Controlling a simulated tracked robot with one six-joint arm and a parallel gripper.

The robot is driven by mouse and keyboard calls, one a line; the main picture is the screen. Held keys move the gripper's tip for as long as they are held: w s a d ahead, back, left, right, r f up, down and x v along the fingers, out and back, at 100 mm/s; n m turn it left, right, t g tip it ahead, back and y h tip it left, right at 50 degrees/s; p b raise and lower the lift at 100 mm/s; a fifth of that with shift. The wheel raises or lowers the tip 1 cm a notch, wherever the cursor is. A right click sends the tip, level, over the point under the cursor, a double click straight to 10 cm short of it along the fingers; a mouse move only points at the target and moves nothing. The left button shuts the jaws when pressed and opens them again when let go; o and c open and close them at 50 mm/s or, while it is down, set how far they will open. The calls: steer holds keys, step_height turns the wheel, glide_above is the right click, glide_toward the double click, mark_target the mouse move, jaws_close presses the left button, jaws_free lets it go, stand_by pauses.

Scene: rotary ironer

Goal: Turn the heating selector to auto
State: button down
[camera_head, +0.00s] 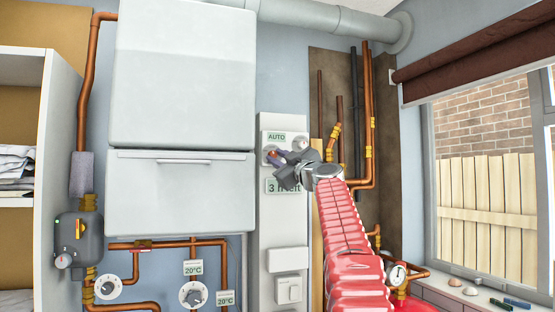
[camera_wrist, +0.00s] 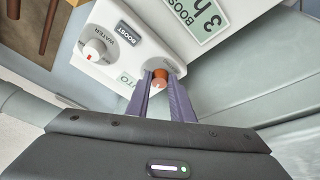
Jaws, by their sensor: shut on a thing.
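The heating selector (camera_wrist: 160,77) shows in the wrist view as a small orange-brown knob between my fingertips. My gripper (camera_wrist: 161,88) is shut on it, with purple fingers on either side. In the head view my gripper (camera_head: 275,156) reaches the upper part of the tall white control panel (camera_head: 272,227) from the right and hides most of the knob. An AUTO label (camera_head: 276,138) shows just above the fingers. In the wrist view an AUTO label (camera_wrist: 126,81) is partly hidden beside the fingers. The selector's pointer direction cannot be made out.
A white WATER knob (camera_wrist: 93,48) with a red mark sits close by, next to a dark BOOST label (camera_wrist: 126,33). A "3 h left" display (camera_head: 285,186) lies below my gripper. A white boiler (camera_head: 180,75) is left, copper pipes (camera_head: 367,115) right.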

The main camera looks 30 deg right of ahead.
steer(key=shift+w+a+f+m+h, duration=0.15)
steer(key=shift+m+h, duration=0.55)
steer(key=shift+m, duration=0.75)
steer(key=shift+a+f+m+h, duration=0.15)
steer(key=shift+m+h, duration=0.55)
steer(key=shift+m, duration=0.75)
steer(key=shift+r, duration=0.15)
steer(key=c, duration=1.6)
jaws_free()
steer(key=shift+o, duration=0.2)
steer(key=shift+s, duration=0.2)
steer(key=v, duration=1.3)
steer(key=shift+s+f, duration=0.15)
steer(key=shift+f, duration=0.1)
steer(key=shift+m, duration=0.3)
